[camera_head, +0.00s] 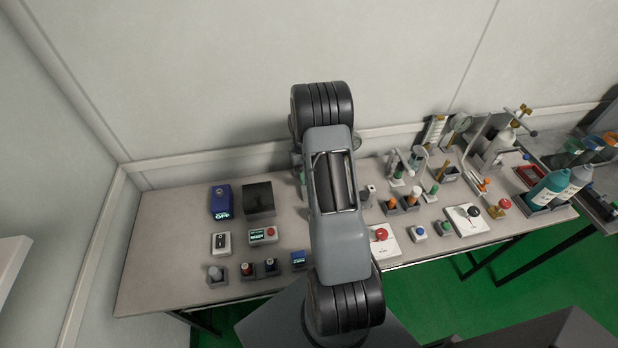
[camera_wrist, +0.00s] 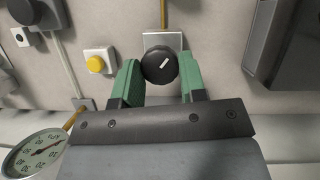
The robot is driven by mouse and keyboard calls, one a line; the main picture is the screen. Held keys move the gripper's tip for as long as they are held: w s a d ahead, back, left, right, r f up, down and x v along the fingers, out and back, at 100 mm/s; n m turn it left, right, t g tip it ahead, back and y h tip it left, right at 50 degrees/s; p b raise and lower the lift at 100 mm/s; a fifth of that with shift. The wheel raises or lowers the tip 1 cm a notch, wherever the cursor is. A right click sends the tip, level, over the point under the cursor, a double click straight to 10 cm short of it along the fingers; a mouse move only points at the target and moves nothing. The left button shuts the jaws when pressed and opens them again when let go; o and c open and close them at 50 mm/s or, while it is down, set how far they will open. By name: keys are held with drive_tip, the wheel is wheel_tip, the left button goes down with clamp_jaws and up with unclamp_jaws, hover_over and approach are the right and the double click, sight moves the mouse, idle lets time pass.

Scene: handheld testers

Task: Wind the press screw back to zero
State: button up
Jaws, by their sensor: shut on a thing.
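In the wrist view, a round black knob (camera_wrist: 154,72) with a white pointer mark is mounted on a white plate (camera_wrist: 176,40). The mark is tilted. The two green fingers of my gripper (camera_wrist: 158,72) are shut on the knob, one on each side. In the head view my arm hides the gripper's fingertips and the knob. A metal stand with a crossbar handle (camera_head: 516,116) is at the right rear of the bench and may be the press; I cannot tell whether the held knob belongs to it.
The wrist view shows a yellow button (camera_wrist: 96,64) left of the knob, a dial gauge (camera_wrist: 32,154) at lower left and a dark box (camera_wrist: 282,42) at right. The head view shows the crowded bench (camera_head: 160,265), with bottles (camera_head: 550,188) at right and a blue box (camera_head: 221,200) at left.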

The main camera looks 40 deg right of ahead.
drive_tip(key=n+h, duration=0.1)
drive_tip(key=n, duration=0.3)
drive_tip(key=shift+a+h+b, duration=0.2)
drive_tip(key=shift+h+b, duration=0.15)
drive_tip(key=shift+h, duration=0.05)
drive_tip(key=shift+n+h, duration=0.5)
drive_tip(key=shift+n, duration=1.1)
drive_tip(key=shift+s, duration=0.1)
drive_tip(key=o, duration=0.9)
drive_tip(key=shift+r, duration=0.1)
drive_tip(key=b+v, duration=0.1)
drive_tip(key=v, duration=1.2)
drive_tip(key=shift+w+a+r, duration=0.2)
drive_tip(key=shift+w+r, duration=0.05)
drive_tip(key=shift+r, duration=0.05)
